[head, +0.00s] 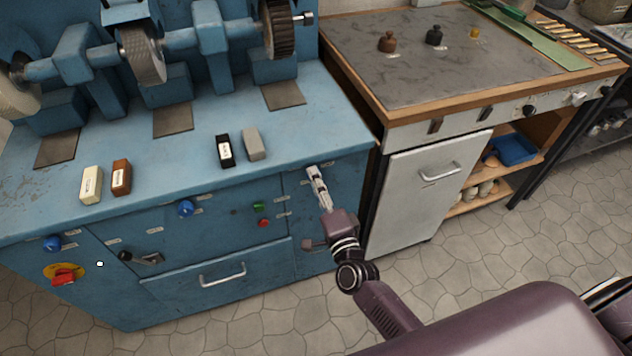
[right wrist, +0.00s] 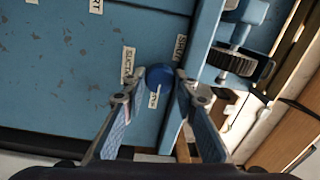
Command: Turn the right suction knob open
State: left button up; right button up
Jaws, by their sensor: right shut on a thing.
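The right suction knob (right wrist: 159,77) is a round blue knob on the blue machine's front panel. In the right wrist view it sits between the two fingertips of my right gripper (right wrist: 157,92), which is shut on it. A pale pointer mark shows on its lower side. Small white labels surround it; one (right wrist: 180,47) seems to read SHUT, another (right wrist: 128,62) starts like SUCTION. In the head view my right gripper (head: 314,178) is at the panel's right end, under the bench top's front edge, and hides the knob. My left gripper is not in view.
Two other blue knobs, a middle one (head: 186,208) and a left one (head: 53,243), sit along the panel. Green (head: 258,206) and red (head: 264,223) buttons are left of my gripper. A drawer (head: 215,283) is below. A grey-doored cabinet (head: 424,185) stands close on the right.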

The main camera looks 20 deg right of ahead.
dwell(0.3)
jog(key=o, duration=1.2)
jog(key=shift+c, duration=0.2)
jog(key=shift+s, duration=0.15)
jog(key=s, duration=1.1)
jog(key=shift+s+d+f, duration=0.2)
jog(key=shift+s+f, duration=0.05)
jog(key=shift+s, duration=0.15)
